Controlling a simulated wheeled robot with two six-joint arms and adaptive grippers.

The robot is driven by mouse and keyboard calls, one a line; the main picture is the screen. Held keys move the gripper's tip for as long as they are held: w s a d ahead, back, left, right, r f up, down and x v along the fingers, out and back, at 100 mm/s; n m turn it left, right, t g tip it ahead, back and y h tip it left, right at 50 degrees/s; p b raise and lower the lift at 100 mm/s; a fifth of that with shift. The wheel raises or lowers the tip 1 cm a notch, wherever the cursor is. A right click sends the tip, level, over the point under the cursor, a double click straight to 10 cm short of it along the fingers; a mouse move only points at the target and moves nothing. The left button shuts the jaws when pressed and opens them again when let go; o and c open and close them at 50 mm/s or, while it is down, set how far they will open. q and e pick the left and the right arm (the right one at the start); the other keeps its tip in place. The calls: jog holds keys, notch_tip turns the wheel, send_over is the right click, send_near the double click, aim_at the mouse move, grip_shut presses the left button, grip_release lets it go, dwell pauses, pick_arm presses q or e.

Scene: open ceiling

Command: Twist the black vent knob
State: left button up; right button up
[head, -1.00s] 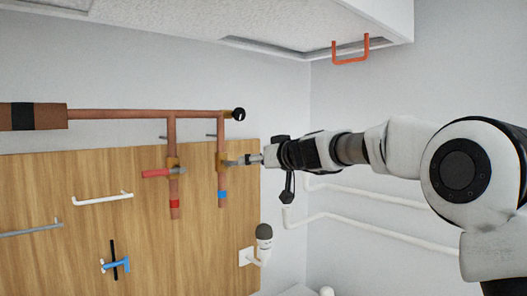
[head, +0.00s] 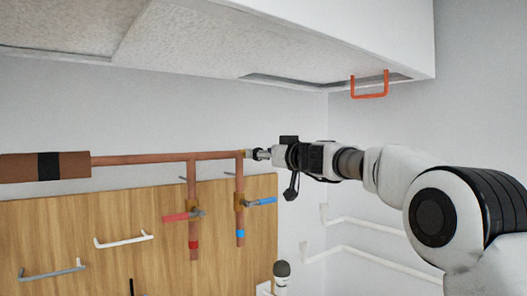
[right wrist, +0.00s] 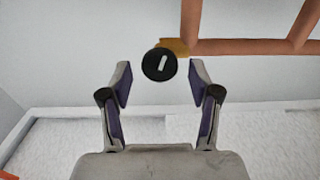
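The black vent knob (right wrist: 159,65) is round with a white bar mark that tilts slightly right of upright. In the right wrist view it sits on a brass fitting (right wrist: 176,46) at the end of the copper pipe. My right gripper (right wrist: 158,78) is open, with one finger on each side of the knob's line and a visible gap to both. The knob lies at or just past the fingertips; I cannot tell the depth. In the head view my right gripper (head: 256,154) is at the pipe's right end and largely hides the knob. My left gripper is not in view.
A red lever valve (head: 182,216) and a blue lever valve (head: 262,201) sit on the vertical pipes below. A wooden panel (head: 120,215) stands behind. A white overhead unit with an orange handle (head: 370,95) hangs above; white pipes run at right.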

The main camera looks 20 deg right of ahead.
jog(key=c, duration=1)
jog(key=shift+m+b, duration=0.3)
jog(key=shift+m, duration=0.1)
jog(key=shift+s+d+f+m+p, duration=0.1)
jog(key=shift+m+p, duration=0.15)
jog(key=shift+m, duration=7.55)
jog(key=shift+d+m+p, duration=0.1)
jog(key=shift+m+p, duration=0.1)
jog(key=shift+m, duration=7.6)
